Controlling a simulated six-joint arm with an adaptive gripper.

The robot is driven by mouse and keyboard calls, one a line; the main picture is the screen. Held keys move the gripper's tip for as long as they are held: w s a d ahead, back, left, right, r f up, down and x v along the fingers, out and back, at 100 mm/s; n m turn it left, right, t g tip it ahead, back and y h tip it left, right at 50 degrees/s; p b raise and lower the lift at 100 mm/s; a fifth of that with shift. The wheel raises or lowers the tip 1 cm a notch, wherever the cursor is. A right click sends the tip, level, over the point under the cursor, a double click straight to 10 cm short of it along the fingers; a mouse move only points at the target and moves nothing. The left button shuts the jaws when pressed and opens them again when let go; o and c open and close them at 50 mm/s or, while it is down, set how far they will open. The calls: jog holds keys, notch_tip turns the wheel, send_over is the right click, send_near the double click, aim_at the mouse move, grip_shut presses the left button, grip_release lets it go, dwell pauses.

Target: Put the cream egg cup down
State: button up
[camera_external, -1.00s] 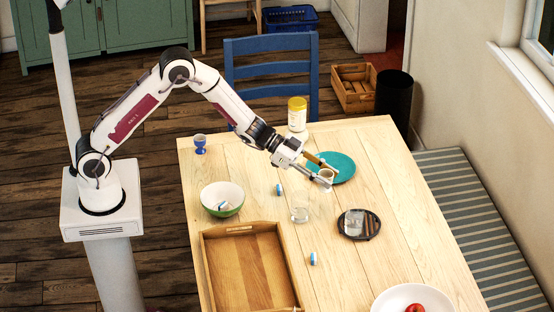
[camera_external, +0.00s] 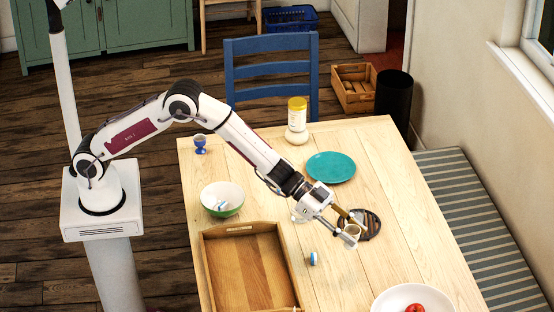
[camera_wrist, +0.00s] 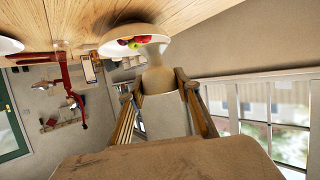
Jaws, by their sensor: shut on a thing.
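The cream egg cup (camera_external: 351,232) is held between the fingertips of my gripper (camera_external: 352,229) in the external view. The gripper is shut on it, above the right part of the table, in front of the round dark tray (camera_external: 374,226). In the wrist view the egg cup (camera_wrist: 158,82) sits between the two fingers (camera_wrist: 160,98), its foot pointing toward the top of the picture. I cannot tell how high it is above the table.
A wooden tray (camera_external: 205,270), a green bowl (camera_external: 233,211), a teal plate (camera_external: 331,168) and a white bowl (camera_external: 385,300) with red fruit stand on the table. A blue egg cup (camera_external: 200,146) and a yellow-lidded jar (camera_external: 297,125) stand at the back. The right table edge is clear.

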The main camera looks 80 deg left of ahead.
jog(key=shift+d+f, duration=0.1)
jog(key=shift+f, duration=2.35)
jog(key=shift+f, duration=0.1)
jog(key=shift+f, duration=3.05)
jog(key=shift+f, duration=1.85)
jog(key=shift+f, duration=0.1)
jog(key=o, duration=1.1)
jog(key=shift+o, duration=0.2)
